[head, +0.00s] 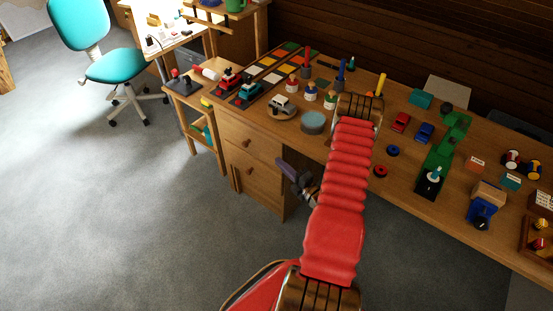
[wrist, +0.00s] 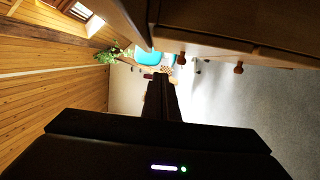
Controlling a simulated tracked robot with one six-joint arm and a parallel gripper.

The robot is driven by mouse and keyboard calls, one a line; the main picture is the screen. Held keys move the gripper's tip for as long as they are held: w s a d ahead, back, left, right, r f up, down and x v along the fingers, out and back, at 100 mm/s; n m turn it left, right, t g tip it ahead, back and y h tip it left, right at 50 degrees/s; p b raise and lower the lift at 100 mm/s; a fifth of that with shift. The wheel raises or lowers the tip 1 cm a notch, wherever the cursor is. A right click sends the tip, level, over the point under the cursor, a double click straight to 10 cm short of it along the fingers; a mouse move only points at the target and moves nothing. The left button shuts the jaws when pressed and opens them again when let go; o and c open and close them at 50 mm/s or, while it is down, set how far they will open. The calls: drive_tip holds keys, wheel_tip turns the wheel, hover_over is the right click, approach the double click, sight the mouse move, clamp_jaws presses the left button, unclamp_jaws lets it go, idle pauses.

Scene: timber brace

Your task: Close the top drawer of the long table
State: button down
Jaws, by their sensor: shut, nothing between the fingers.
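The long table (head: 395,165) runs across the right of the head view, with a drawer unit under its left end. Its top drawer (head: 234,131) has a small round knob; this drawer's knob also shows in the wrist view (wrist: 182,55). I cannot tell how far the drawer front stands out. The lower drawer (head: 262,184) has a similar knob. My gripper (head: 285,166) is beside the drawer unit's right side, below the tabletop, partly hidden by my red arm. In the wrist view my gripper (wrist: 159,78) is shut and empty, with the drawer fronts to its upper right.
Toy cars, paint pots and a green toy ramp (head: 445,150) crowd the tabletop. A small side table with a joystick (head: 182,85) stands left of the drawers. A teal chair (head: 112,65) is farther left. The grey floor (head: 120,200) before the drawers is clear.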

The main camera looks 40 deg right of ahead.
drive_tip(key=shift+s+a, duration=0.15)
drive_tip(key=shift+s, duration=2)
